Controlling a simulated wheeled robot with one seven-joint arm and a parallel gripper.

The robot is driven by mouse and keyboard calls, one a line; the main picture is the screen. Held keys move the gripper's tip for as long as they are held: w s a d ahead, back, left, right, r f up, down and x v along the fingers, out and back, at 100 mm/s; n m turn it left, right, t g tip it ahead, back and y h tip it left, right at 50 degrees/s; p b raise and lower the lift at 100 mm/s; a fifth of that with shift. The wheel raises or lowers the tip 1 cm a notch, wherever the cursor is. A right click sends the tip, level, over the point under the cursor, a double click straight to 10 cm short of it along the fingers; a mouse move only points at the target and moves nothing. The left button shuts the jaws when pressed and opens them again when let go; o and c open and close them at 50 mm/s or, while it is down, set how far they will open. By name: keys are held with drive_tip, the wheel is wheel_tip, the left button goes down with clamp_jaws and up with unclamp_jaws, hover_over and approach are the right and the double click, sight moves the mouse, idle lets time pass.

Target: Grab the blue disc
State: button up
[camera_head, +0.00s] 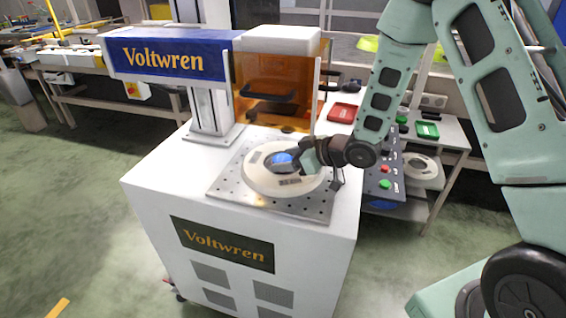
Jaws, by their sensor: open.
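The blue disc (281,158) lies near the middle of a round, pale pan (262,185) on the white machine. Part of the disc is hidden behind my gripper. My gripper (287,164) is at the end of my green arm, which reaches in from the right. It is open, with its fingers at the disc, over the pan. I cannot tell whether the fingers touch the disc.
The pan sits on a perforated metal plate (224,188) on the white cabinet (150,180). An orange-windowed box (262,112) and a vertical column (207,100) stand behind it. A button panel (384,170) is at the right. A side table (450,135) holds red and green trays.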

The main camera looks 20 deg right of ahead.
drive_tip(key=c, duration=0.8)
drive_tip(key=shift+r, duration=0.1)
